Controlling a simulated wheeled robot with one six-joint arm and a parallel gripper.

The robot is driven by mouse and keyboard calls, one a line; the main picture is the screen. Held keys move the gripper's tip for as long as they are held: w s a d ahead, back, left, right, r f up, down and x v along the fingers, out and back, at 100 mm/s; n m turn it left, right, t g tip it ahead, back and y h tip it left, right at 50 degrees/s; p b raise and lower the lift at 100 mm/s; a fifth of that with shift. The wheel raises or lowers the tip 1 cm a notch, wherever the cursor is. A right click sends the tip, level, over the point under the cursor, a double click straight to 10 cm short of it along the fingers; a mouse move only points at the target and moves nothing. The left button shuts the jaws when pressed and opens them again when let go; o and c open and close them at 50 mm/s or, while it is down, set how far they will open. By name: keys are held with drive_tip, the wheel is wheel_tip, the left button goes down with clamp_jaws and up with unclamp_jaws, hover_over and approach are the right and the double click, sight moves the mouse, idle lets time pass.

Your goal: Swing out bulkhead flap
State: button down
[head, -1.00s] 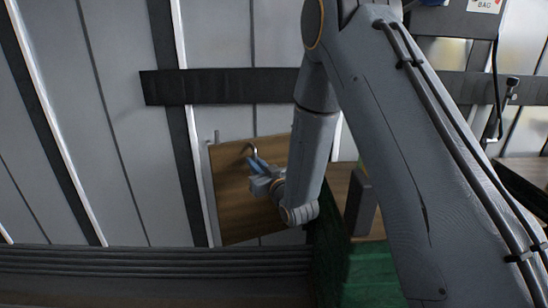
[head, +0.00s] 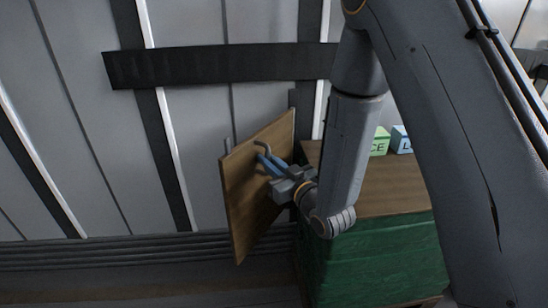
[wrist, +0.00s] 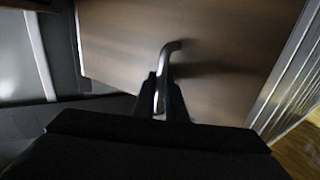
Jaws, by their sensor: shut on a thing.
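The bulkhead flap (head: 246,190) is a brown wooden panel in the head view, standing out at an angle from the grey wall, its left edge nearer to me. A curved metal handle (head: 264,149) sticks out from its face. My gripper (head: 268,164), with blue fingers, is shut on this handle. In the wrist view the flap (wrist: 215,35) fills the upper middle, and the bent handle (wrist: 166,60) runs down between my dark fingertips (wrist: 160,98). The flap's hinge side is partly hidden by my arm in the head view.
A wooden-topped stand (head: 385,188) with green sides (head: 375,255) is close on the right of the flap. A green block (head: 380,143) and a blue block (head: 401,140) sit on it. A dark rail (head: 220,65) crosses the wall above. The floor at left looks clear.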

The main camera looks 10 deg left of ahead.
drive_tip(key=shift+w+d+r, duration=0.15)
drive_tip(key=shift+w+d, duration=0.05)
drive_tip(key=shift+w, duration=0.05)
drive_tip(key=c, duration=1.8)
unclamp_jaws()
drive_tip(key=shift+s+a, duration=0.1)
